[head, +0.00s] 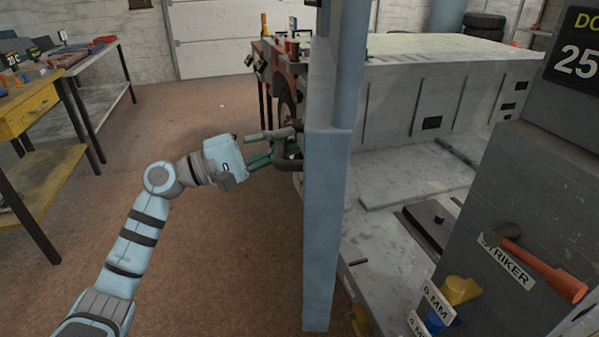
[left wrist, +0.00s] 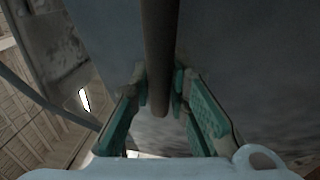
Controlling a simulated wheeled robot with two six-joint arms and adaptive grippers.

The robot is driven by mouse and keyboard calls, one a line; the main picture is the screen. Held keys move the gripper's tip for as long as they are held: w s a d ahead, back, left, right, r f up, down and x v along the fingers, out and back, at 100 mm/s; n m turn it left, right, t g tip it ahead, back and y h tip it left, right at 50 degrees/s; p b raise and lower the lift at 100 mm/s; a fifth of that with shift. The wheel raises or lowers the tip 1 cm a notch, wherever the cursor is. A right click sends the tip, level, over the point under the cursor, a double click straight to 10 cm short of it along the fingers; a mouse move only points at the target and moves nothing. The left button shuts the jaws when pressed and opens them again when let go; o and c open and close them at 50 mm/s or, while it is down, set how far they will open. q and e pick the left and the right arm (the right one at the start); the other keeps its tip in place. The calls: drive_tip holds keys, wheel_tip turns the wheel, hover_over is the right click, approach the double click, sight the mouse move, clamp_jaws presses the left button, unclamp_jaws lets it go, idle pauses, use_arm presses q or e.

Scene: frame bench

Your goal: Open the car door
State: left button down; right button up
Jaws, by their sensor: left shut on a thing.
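The car door (head: 325,200) is a light blue panel seen nearly edge-on in the middle of the head view, with its window frame rising above. A dark bar handle (head: 290,163) stands out from its left face. My left gripper (head: 277,150) reaches it from the left and is shut on the handle. In the left wrist view the handle (left wrist: 160,50) runs between the green finger pads of my left gripper (left wrist: 160,88), in front of the grey-blue door face (left wrist: 240,50). My right gripper is not in view.
A grey frame bench (head: 420,85) stands right of the door. An orange-handled tool (head: 540,268) lies by a STRIKER label on a dark block. A yellow-drawer workbench (head: 25,110) stands at left. Brown floor (head: 200,115) is clear between workbench and door.

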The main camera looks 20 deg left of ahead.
use_arm(q)
drive_tip(key=s+a+m+g+h+b, duration=0.1)
drive_tip(key=a+g+b, duration=0.1)
drive_tip(key=a, duration=0.6)
drive_tip(key=shift+s+a+m+h+b, duration=0.3)
drive_tip(key=shift+a+h+b, duration=0.1)
drive_tip(key=shift+b, duration=0.25)
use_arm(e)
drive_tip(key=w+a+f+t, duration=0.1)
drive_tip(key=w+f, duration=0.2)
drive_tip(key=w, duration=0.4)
use_arm(q)
drive_tip(key=shift+f, duration=0.1)
drive_tip(key=c, duration=1.5)
unclamp_jaws()
drive_tip(key=shift+c, duration=0.2)
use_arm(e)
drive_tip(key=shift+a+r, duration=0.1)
use_arm(q)
drive_tip(key=shift+s, duration=0.1)
drive_tip(key=v, duration=1.2)
